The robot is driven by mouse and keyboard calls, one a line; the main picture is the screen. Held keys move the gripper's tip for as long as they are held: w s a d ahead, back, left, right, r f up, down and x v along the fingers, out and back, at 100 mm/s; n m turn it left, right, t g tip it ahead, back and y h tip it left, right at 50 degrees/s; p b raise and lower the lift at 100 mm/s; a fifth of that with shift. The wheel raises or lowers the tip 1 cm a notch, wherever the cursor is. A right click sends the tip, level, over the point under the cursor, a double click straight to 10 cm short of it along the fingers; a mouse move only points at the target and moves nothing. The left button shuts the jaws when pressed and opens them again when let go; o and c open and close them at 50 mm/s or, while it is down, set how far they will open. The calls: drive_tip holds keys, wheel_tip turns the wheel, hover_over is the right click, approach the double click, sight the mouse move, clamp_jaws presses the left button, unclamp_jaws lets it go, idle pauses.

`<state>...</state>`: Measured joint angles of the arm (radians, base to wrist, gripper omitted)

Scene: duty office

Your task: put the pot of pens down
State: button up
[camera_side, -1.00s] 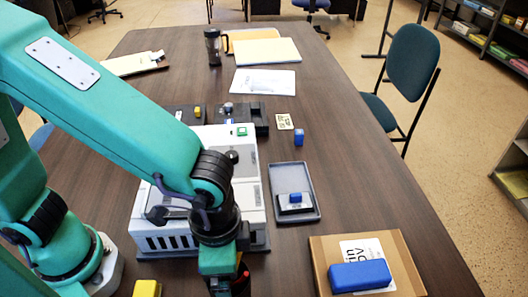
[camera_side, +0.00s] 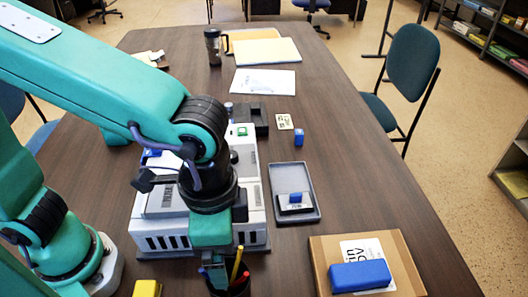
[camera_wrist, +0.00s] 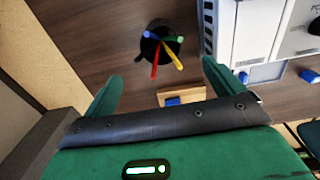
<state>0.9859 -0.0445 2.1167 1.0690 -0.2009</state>
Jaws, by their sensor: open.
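The pot of pens (camera_side: 239,290) is dark and stands upright on the table at the bottom edge of the side view, partly cut off, with a yellow and a red pen rising from it. In the wrist view the pot (camera_wrist: 160,36) is seen from above, with red, yellow, green and blue pens, ahead of my fingertips and apart from them.
A white machine (camera_side: 165,238) stands directly behind the pot. A yellow block (camera_side: 147,288) lies to the left. A grey tray (camera_side: 309,212) and a cardboard box (camera_side: 320,262) with a blue block (camera_side: 360,275) are to the right.

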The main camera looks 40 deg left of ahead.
drive_tip(key=shift+w+a+r, duration=0.15)
drive_tip(key=shift+w+a, duration=0.15)
drive_tip(key=shift+a, duration=0.1)
drive_tip(key=w+a+r+n+t, duration=0.2)
drive_tip(key=a+n, duration=0.2)
drive_tip(key=a, duration=0.9)
drive_tip(key=w+a+r+n+t, duration=0.1)
drive_tip(key=a+r+n+t, duration=0.2)
drive_tip(key=a, duration=1)
drive_tip(key=shift+w+a+r+n+t, duration=0.2)
drive_tip(key=shift+w+n+t, duration=0.15)
drive_tip(key=shift+n, duration=0.65)
